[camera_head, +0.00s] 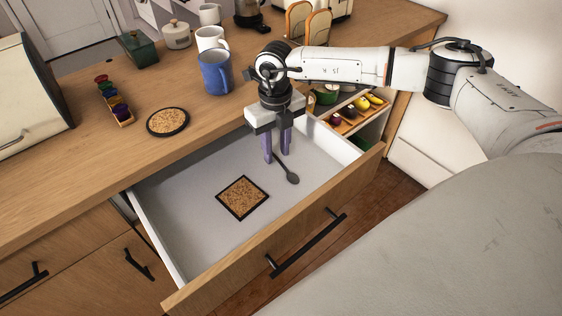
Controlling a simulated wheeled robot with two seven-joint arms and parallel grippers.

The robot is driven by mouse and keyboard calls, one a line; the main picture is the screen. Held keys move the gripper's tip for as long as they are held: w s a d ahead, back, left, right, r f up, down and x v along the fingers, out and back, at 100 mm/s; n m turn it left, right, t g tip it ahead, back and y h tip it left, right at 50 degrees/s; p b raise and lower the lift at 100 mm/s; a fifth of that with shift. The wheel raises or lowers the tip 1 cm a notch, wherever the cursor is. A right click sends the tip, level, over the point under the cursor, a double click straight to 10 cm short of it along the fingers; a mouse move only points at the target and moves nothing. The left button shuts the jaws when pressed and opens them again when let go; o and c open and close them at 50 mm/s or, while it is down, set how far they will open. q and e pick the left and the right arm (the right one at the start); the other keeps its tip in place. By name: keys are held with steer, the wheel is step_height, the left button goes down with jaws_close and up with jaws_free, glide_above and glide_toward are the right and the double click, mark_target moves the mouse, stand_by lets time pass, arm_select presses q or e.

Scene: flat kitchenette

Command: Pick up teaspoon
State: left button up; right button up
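The dark teaspoon (291,177) lies in the open drawer (190,222), its bowl toward the drawer front and its handle reaching back under my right gripper. My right gripper (277,157) points down into the drawer. Its two purple fingers are apart, one on each side of the handle in the picture. I cannot tell how far the fingertips are above the drawer floor. My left gripper is not in view.
A square cork coaster (242,197) lies in the drawer, left of the teaspoon. On the counter stand a blue mug (215,73), a round cork trivet (168,121) and a row of coloured capsules (114,100). A fruit tray (354,113) is right of the gripper.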

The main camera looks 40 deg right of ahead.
steer(key=shift+f, duration=0.55)
steer(key=c, duration=0.7)
jaws_close()
steer(key=shift+r, duration=0.1)
